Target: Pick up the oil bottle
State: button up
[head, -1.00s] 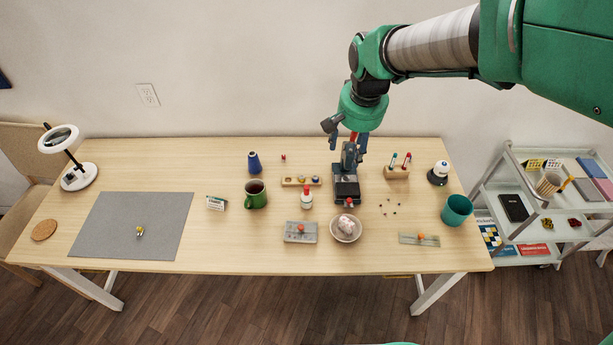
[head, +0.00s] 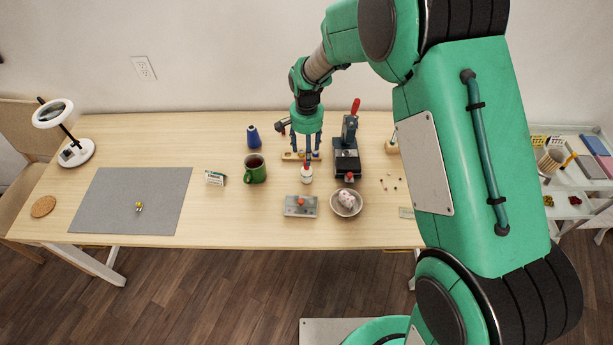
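The oil bottle, which I take to be the small white bottle with a red top (head: 307,175), stands upright near the middle of the table. My gripper (head: 307,156) points down just above and behind it in the picture. Its fingers look spread apart, with nothing visible between them. The fingertips are close to the bottle's red top; whether they touch it I cannot tell.
A wooden block holder (head: 289,156) is partly hidden behind my gripper. A dark press with a red handle (head: 346,160) stands close on the right. The grey mat (head: 120,190) lies left.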

aim_at(307, 173)
jog(key=shift+f, duration=0.2)
jog(key=shift+f+b, duration=0.85)
jog(key=shift+f, duration=3.4)
jog(key=shift+w+f+b, duration=0.15)
jog(key=shift+f+b, duration=0.7)
jog(key=shift+f, duration=1.75)
jog(key=c, duration=1.3)
